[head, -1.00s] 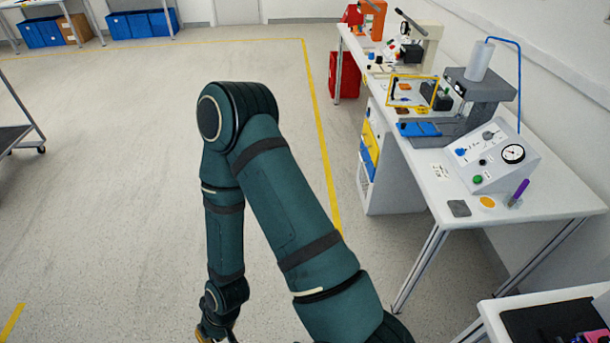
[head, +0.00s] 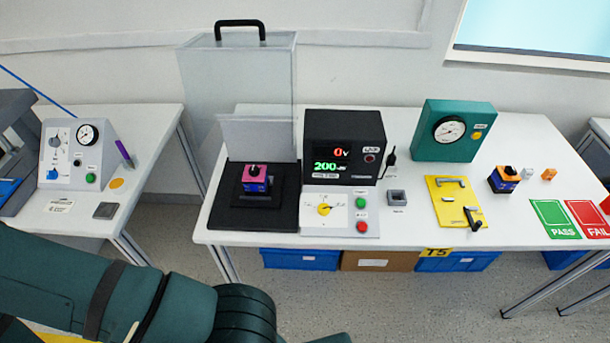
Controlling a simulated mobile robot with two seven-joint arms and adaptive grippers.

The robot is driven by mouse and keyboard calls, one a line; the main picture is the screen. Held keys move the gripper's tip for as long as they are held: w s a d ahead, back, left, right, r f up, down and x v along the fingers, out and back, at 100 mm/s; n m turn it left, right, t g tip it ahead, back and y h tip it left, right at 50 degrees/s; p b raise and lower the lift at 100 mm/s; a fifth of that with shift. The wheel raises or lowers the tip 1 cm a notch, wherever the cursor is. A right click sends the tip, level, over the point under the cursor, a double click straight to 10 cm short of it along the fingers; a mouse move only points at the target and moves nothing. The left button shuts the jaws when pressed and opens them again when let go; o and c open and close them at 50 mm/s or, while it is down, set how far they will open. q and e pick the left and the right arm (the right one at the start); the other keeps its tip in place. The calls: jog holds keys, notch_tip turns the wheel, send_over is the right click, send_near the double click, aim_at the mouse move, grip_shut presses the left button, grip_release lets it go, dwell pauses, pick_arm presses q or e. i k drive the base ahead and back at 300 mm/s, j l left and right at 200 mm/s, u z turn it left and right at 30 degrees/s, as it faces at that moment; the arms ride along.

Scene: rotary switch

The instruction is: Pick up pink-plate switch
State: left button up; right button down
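The pink-plate switch (head: 255,174) has a pink top plate, a dark knob and a blue-purple body. It sits upright on a black stepped fixture (head: 229,221) at the left of the right-hand table. A raised clear guard (head: 240,85) with a black handle stands behind it. A second switch with an orange plate (head: 503,178) sits farther right on the table. One of my teal arms crosses the lower left of the head view, in front of and below the table. Neither gripper is in the frame.
A black meter box (head: 344,146) stands right of the fixture, above a panel with a yellow knob. A green gauge box (head: 452,130), yellow tool board (head: 455,203), PASS mat (head: 555,219) and FAIL mat (head: 589,219) lie farther right. Another bench (head: 152,128) stands left, across a gap.

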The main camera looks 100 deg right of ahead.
aim_at(258, 186)
jog(key=z, duration=3)
